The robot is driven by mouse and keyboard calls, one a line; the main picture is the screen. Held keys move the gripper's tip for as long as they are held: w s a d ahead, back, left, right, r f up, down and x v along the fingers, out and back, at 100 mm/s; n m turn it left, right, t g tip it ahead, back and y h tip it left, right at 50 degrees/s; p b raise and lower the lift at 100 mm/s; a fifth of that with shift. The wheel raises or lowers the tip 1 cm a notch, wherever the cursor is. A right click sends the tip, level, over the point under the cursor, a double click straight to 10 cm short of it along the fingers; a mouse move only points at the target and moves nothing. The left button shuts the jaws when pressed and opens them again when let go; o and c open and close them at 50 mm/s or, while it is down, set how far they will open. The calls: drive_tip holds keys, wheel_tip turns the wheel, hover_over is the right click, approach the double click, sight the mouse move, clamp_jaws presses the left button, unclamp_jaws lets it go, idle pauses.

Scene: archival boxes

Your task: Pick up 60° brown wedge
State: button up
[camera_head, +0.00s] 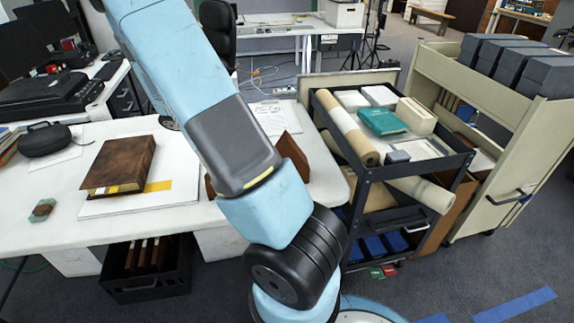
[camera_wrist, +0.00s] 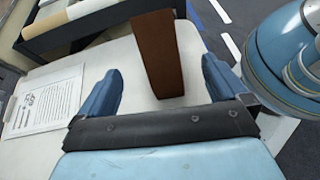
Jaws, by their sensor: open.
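A brown wedge (camera_wrist: 158,55) stands on the white table in the wrist view, its narrow face toward the camera. My gripper (camera_wrist: 160,82) is open, with one blue finger on each side of the wedge and gaps between. In the head view, a brown wedge-shaped piece (camera_head: 292,156) shows just right of my arm on the table. A smaller brown edge (camera_head: 210,187) shows left of my arm; I cannot tell if both are one object. My gripper is hidden behind my arm in the head view.
A printed sheet (camera_wrist: 52,103) lies left of the gripper. A brown book (camera_head: 120,165) lies on the white table (camera_head: 60,215) at left. A black cart (camera_head: 425,165) with boxes and rolls stands close on the right, beside a beige shelf cart (camera_head: 525,155).

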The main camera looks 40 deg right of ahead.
sight(280, 145)
drive_tip(key=shift+h, duration=0.3)
drive_tip(key=x, duration=1.4)
drive_tip(key=shift+d+f, duration=0.15)
drive_tip(key=shift+d, duration=0.05)
drive_tip(key=shift+c, duration=0.3)
drive_tip(key=c, duration=1.2)
